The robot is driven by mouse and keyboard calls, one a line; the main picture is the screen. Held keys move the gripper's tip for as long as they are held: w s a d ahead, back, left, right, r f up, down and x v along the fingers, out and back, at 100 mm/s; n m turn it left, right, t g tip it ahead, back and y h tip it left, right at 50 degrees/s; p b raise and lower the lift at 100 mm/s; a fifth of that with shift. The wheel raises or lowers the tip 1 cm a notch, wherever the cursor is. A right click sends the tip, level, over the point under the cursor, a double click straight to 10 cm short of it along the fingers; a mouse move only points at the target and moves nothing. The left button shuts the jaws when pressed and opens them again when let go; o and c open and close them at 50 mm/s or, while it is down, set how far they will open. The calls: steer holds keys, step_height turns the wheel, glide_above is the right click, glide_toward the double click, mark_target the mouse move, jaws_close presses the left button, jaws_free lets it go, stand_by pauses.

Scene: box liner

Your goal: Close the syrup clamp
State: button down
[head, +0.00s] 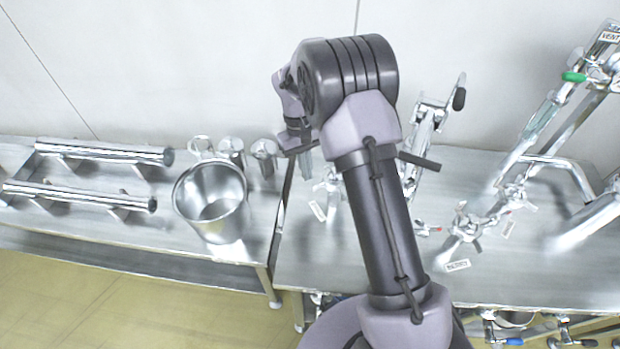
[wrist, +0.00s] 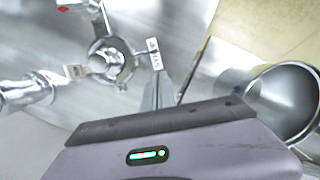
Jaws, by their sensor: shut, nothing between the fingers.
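In the wrist view a steel clamp fitting (wrist: 108,64) with a round body stands on the bench, with small labels (wrist: 154,54) around it. The lettering is too small to read surely, so I cannot tell which fitting is the syrup clamp. In the head view a small clamp fitting (head: 331,184) with a label (head: 318,211) is partly hidden behind my arm. My gripper (head: 306,168) hangs over the left part of the right bench. Its fingers (wrist: 158,92) are shut and empty, lying beside the fitting in the picture; contact cannot be told.
A steel bucket (head: 212,200) stands on the left bench, with small cups (head: 264,152) behind it and steel rails (head: 100,152) to its left. Other labelled clamp fittings (head: 467,231) and slanted steel pipes (head: 550,112) stand on the right bench (head: 350,275).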

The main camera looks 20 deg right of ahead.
steer(key=shift+s+d, duration=0.2)
steer(key=shift+s, duration=0.95)
steer(key=shift+r, duration=0.1)
steer(key=shift+s+d+n, duration=0.15)
steer(key=shift+s+n, duration=0.15)
steer(key=shift+s, duration=0.2)
